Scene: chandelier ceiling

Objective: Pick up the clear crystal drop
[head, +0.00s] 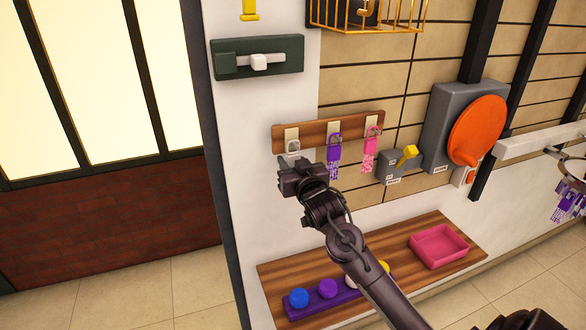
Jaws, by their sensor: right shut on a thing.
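A wooden hook rack (357,125) is on the wall with three hooks. At the left hook a pale, clear ring-like part of the clear crystal drop (293,147) shows; the rest is hidden behind my right gripper. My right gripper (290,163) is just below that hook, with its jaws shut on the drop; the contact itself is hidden. A purple crystal drop (334,157) hangs from the middle hook and a pink one (370,149) from the right hook. My left gripper is not in view.
Below is a wooden shelf (400,252) with a pink tray (438,247) and a purple strip (325,301) of coloured knobs. A grey box with a yellow lever (406,156) and an orange disc (477,130) are to the right. A green slider panel (258,57) is above.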

